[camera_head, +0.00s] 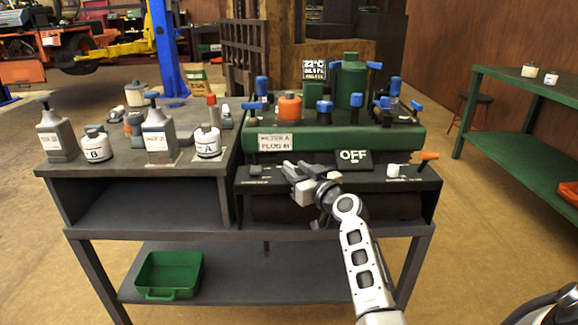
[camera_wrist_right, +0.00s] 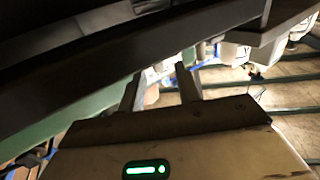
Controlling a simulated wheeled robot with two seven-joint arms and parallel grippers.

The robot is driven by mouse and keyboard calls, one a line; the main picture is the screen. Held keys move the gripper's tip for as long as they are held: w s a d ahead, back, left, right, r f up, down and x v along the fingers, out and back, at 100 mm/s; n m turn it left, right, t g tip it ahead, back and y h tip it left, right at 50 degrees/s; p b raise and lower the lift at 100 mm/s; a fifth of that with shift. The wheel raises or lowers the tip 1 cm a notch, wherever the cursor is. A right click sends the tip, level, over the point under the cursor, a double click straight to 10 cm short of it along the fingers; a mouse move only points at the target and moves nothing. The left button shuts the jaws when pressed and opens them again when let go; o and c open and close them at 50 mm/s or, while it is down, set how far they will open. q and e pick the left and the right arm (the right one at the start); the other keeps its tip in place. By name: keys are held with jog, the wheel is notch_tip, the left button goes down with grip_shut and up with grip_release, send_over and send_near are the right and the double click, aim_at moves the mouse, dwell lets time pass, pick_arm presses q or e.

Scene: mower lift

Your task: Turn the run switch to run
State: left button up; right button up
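The dark control panel (camera_head: 330,183) runs along the front of the machine bench, with a display (camera_head: 354,156) reading OFF. A small pale switch (camera_head: 254,169) sits at its left end. A white knob (camera_head: 392,170) and an orange-handled lever (camera_head: 428,156) sit at its right end. Their labels are too small to read, so I cannot tell which is the run switch. My right gripper (camera_head: 294,168) is in front of the panel, between the pale switch and the display, open and empty. In the right wrist view its two fingers (camera_wrist_right: 160,88) stand apart.
Blue-handled valves, an orange cap (camera_head: 289,106) and a green canister (camera_head: 351,84) stand on the green machine top (camera_head: 385,138). Bottles and jars stand on the left bench (camera_head: 120,166). A green tray (camera_head: 168,275) is on the lower shelf. A green table (camera_head: 520,105) stands right.

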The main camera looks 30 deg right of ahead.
aim_at(289, 164)
jog(key=w, duration=0.4)
pick_arm(q)
jog(key=shift+d+f, duration=0.2)
jog(key=shift+f, duration=0.35)
pick_arm(e)
grip_shut()
pick_arm(q)
jog(key=shift+w, duration=0.1)
jog(key=shift+r, duration=0.1)
